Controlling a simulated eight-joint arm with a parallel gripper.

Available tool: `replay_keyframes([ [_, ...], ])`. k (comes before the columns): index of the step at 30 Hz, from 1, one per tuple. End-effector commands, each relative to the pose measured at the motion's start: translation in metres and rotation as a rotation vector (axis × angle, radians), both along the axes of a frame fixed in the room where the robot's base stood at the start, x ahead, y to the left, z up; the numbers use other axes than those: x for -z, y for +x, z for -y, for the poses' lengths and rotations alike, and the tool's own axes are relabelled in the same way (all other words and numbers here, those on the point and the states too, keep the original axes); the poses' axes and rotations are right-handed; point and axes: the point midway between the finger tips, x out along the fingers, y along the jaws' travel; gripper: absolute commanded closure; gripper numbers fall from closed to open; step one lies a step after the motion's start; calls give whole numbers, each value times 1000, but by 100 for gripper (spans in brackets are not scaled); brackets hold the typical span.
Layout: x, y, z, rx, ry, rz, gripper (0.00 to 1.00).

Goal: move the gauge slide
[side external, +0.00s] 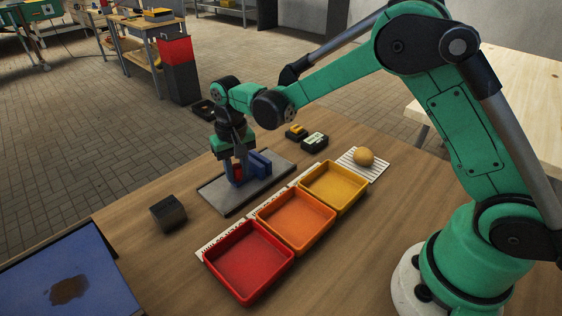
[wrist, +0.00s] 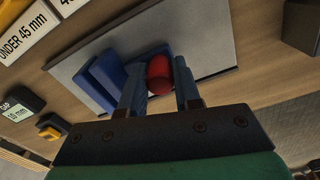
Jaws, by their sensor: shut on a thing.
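The gauge is a grey plate (side external: 222,200) with blue jaw blocks (side external: 260,162) on it. A red knob (wrist: 159,74), which I take to be the gauge slide's handle, stands beside the blue blocks (wrist: 101,80) in the wrist view. My gripper (side external: 236,172) points down over the plate and is shut on the red knob, one finger on each side (wrist: 160,88). The slide's lower part is hidden by the fingers. A dark readout box (side external: 314,141) shows a gap of about 10 mm in the wrist view (wrist: 18,108).
Red (side external: 248,262), orange (side external: 296,219) and yellow (side external: 333,186) trays stand in a row before the plate, with size labels behind them. A potato (side external: 364,156) lies on a striped pad (side external: 376,172). A dark block (side external: 168,212) is left of the plate, with bare wood around it.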

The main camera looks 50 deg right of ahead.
Motion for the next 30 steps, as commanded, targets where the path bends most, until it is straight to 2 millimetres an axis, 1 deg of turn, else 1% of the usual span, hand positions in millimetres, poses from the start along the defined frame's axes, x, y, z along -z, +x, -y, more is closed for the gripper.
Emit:
replay_keyframes([
  [16, -1, 0, -1, -1, 1, -2, 100],
  [19, -1, 0, -12, -4, 1, -2, 100],
  [24, -1, 0, -40, -4, 0, -1, 100],
  [27, -1, 0, -47, -2, 0, 0, 100],
  [30, -1, 0, -47, 0, 0, 0, 100],
])
